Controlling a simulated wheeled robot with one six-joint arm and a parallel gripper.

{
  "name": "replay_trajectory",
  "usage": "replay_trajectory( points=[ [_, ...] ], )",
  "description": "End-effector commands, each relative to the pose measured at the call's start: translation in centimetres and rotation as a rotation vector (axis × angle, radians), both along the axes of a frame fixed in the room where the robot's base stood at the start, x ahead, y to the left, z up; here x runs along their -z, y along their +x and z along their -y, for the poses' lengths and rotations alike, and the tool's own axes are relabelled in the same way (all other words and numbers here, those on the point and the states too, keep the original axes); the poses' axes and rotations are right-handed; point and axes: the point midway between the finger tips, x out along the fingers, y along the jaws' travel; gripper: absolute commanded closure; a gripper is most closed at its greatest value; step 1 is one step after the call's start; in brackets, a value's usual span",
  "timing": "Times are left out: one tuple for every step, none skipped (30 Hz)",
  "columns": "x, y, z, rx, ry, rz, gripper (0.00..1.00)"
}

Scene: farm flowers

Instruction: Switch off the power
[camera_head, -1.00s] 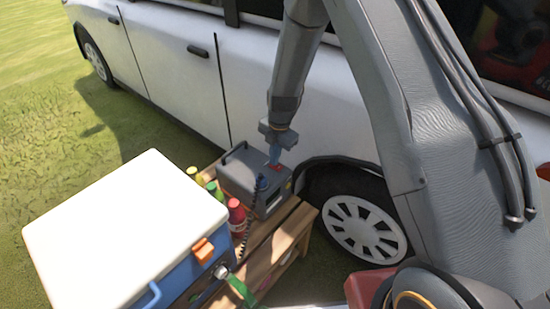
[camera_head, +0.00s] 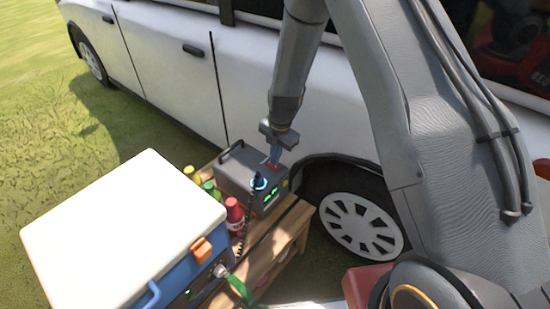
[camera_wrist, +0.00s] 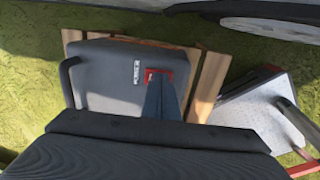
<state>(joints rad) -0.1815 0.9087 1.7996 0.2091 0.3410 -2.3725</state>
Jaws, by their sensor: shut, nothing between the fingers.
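The grey power box (camera_head: 237,172) stands on a wooden bench beside the white car. It has a black carry handle, and its front display (camera_head: 270,194) is lit green. In the wrist view its top (camera_wrist: 108,78) bears a white label that seems to read POWER. A red-framed switch (camera_wrist: 158,73) is beside the label. My gripper (camera_wrist: 161,88) is shut and empty, with its blue fingertips at the switch, covering part of it. In the head view my gripper (camera_head: 274,156) points down onto the box top. I cannot tell which way the switch is tipped.
A blue cooler with a white lid (camera_head: 120,225) stands at the front left. A red bottle (camera_head: 234,214) and green and yellow bottles are beside the box. A blue plug (camera_head: 258,182) with a coiled black cord is on its front. The car (camera_head: 170,60) is close behind.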

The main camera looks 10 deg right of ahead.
Motion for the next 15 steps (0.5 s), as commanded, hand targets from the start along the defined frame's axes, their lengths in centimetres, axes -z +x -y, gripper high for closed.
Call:
replay_trajectory(
  points=[
    [-0.5,0.0,0.0,0.0,0.0,0.001,1.0],
    [-0.8,0.0,0.0,0.0,0.0,0.001,1.0],
    [-1.4,-0.1,0.1,0.0,0.0,0.001,1.0],
    [-1.9,-0.1,0.1,-0.001,0.0,0.001,1.0],
    [-2.4,-0.2,0.1,-0.001,0.0,0.001,1.0],
    [-3.1,-0.2,0.2,-0.001,0.0,0.001,1.0],
    [-3.8,-0.3,0.2,-0.002,0.0,0.002,1.0],
    [-4.4,-0.3,0.3,-0.002,0.0,0.002,1.0],
    [-5.1,-0.2,0.3,-0.002,0.001,0.004,1.0],
    [-5.6,-0.3,0.4,-0.002,0.0,0.003,1.0],
    [-6.2,-0.3,0.4,-0.002,0.001,0.004,1.0],
    [-7.0,-0.4,0.5,-0.001,0.001,0.004,1.0],
    [-7.6,-0.4,0.5,-0.001,0.001,0.004,1.0],
    [-8.1,-0.5,0.6,-0.001,0.001,0.002,1.0],
    [-8.9,-0.6,0.7,-0.002,0.001,0.004,1.0]
  ],
)
